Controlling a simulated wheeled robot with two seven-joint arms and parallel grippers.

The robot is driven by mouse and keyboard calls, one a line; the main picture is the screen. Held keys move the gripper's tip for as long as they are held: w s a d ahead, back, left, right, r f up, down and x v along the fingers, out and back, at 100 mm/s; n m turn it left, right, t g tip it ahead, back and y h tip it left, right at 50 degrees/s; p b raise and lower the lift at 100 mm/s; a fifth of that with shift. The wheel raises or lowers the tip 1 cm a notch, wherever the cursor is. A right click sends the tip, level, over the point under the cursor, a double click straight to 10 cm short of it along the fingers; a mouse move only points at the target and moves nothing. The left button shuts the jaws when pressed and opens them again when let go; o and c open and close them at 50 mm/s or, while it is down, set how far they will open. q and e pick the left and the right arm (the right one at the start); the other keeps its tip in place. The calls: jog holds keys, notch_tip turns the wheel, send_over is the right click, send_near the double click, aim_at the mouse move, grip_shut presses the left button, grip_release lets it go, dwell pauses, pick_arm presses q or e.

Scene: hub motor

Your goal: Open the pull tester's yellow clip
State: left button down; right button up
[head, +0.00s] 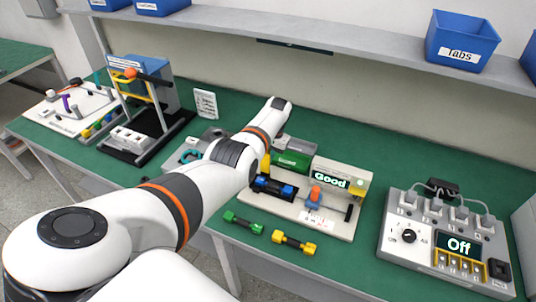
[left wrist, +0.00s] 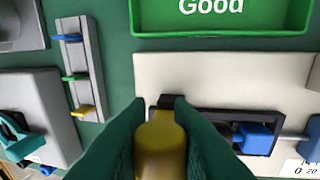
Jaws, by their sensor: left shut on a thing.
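The pull tester (head: 312,216) is a pale board on the green bench. The yellow clip (head: 266,164) shows as a small upright piece at the cradle's left end, partly hidden by my left arm. In the left wrist view, my left gripper (left wrist: 160,103) is shut on the yellow clip (left wrist: 160,150), which sits between its dark green fingers. I cannot tell whether the clip itself is open. My right gripper is not in view.
A green "Good" bin (left wrist: 225,22) stands behind the tester. A green dumbbell-shaped part (head: 243,222) and a yellow one (head: 293,242) lie in front. A grey box with a display reading "Off" (head: 458,244) stands right. A rack with coloured pieces (left wrist: 77,68) stands left.

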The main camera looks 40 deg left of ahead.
pick_arm(q)
jog(key=shift+s+d+f, duration=0.1)
jog(key=shift+s+f, duration=0.15)
jog(key=shift+f, duration=0.05)
jog(key=c, duration=1.3)
grip_release()
jog(key=shift+w, duration=0.15)
jog(key=shift+r, duration=0.1)
jog(key=shift+r, duration=0.25)
jog(key=r, duration=0.2)
jog(key=r+p, duration=0.1)
jog(key=r, duration=0.3)
jog(key=shift+w+d+p, duration=0.35)
jog(key=shift+w+p, duration=0.05)
jog(key=shift+w+d+r+b, duration=0.15)
jog(key=shift+d+r, duration=0.05)
jog(key=shift+r, duration=1.1)
jog(key=shift+w+d+r+b, duration=0.15)
jog(key=shift+r, duration=1.15)
jog(key=shift+s, duration=0.1)
